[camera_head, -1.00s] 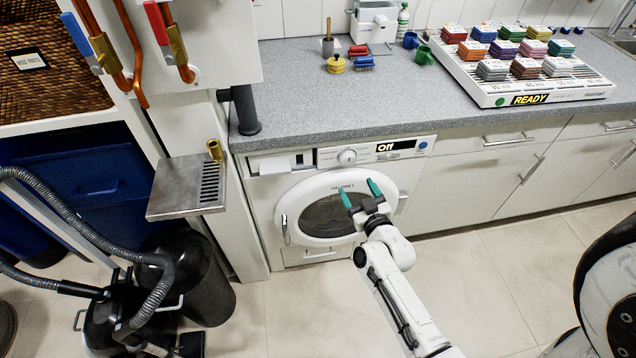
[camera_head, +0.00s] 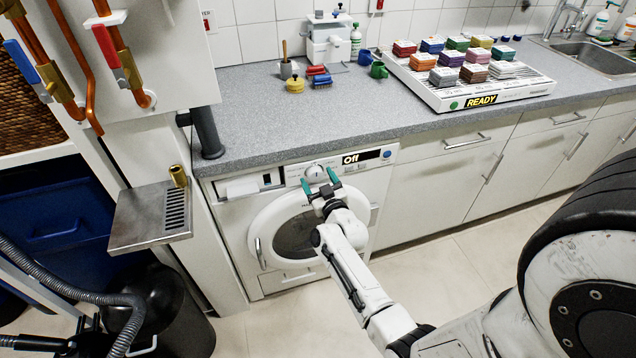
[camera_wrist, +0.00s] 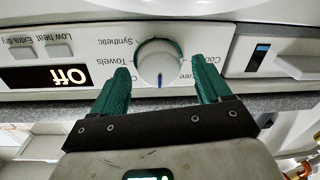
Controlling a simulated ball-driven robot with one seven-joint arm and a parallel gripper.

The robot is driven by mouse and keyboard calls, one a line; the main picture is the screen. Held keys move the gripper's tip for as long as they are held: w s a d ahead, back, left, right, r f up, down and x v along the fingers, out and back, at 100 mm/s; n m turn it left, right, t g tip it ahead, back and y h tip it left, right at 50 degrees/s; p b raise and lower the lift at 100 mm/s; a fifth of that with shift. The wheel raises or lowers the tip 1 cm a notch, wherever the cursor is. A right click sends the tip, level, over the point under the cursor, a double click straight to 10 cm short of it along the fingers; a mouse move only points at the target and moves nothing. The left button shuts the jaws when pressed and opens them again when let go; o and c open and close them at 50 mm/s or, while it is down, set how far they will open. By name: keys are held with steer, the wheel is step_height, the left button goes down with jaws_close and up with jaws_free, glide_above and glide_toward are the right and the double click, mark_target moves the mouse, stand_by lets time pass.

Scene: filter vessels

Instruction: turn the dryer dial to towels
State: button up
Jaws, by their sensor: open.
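The white dryer (camera_head: 262,213) stands under the counter with its round door shut. Its dial (camera_head: 315,172) is a white knob on the top panel, beside a display (camera_head: 362,157) reading "Off". In the wrist view the dial (camera_wrist: 158,62) sits between and just beyond the fingertips, and its blue mark points down in the picture. The labels Towels (camera_wrist: 105,60) and Synthetic show upside down at its left, with partly hidden labels at its right. My gripper (camera_head: 320,182) is open, its two green fingers on either side of the dial. I cannot tell whether they touch it.
The grey counter (camera_head: 250,128) runs above the dryer. A rack (camera_head: 500,92) of coloured blocks with a "READY" sign stands on it. A metal drip tray (camera_head: 135,222) juts out at the left. The floor (camera_head: 510,255) in front of the cabinets is clear.

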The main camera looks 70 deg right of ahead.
steer(key=shift+w+d, duration=0.15)
steer(key=shift+d, duration=0.05)
steer(key=c, duration=1)
